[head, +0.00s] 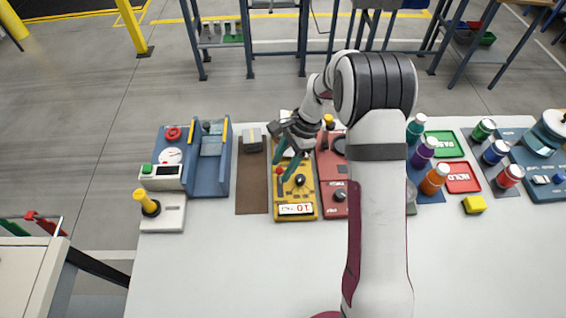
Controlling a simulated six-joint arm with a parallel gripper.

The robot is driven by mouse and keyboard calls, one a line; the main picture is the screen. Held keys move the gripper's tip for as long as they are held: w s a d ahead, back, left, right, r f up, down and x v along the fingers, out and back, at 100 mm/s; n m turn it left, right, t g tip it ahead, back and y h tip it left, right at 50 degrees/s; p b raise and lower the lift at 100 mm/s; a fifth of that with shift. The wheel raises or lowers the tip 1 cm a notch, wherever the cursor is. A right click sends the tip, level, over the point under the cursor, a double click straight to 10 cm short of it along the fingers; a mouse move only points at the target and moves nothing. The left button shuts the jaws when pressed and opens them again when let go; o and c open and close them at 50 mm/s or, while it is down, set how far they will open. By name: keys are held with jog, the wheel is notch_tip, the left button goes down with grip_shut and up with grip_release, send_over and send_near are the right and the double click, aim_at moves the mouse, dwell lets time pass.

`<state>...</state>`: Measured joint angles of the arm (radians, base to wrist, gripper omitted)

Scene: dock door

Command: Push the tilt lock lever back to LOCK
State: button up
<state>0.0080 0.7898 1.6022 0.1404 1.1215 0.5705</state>
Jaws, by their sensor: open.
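My gripper (285,161) hangs over the far part of a yellow panel (307,211) on the white table, its teal fingers apart and pointing down. The panel carries a small lever with a red knob (280,171), a black knob (300,180) and a white display (296,209) near its front edge. The red-knobbed lever is close beside the fingers; I cannot tell whether they touch it. No LOCK marking is readable, so I cannot tell for certain that this is the tilt lock lever. The gripper and wrist hide the panel's far end.
A red panel (340,206) adjoins on the right, partly behind my arm. A brown mat (252,190) lies to the left, with a blue fixture (208,183) and a yellow-knobbed stick (146,201) beyond. Bottles and trays stand at right. The table's front (240,270) is clear.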

aim_at(284, 192)
grip_shut()
jog(key=shift+s+r+n+t, duration=0.15)
jog(key=shift+s+t, duration=0.35)
jog(key=shift+t, duration=0.1)
jog(key=shift+s+r+n+t, duration=0.15)
jog(key=shift+s+t, duration=0.35)
jog(key=shift+t, duration=0.1)
jog(key=shift+s+a+t, duration=0.15)
jog(key=shift+s+t, duration=0.55)
jog(key=shift+t, duration=0.3)
jog(key=shift+s+f+n+t, duration=0.15)
jog(key=shift+s+n+t, duration=0.1)
jog(key=shift+n+t, duration=0.05)
jog(key=shift+d, duration=0.2)
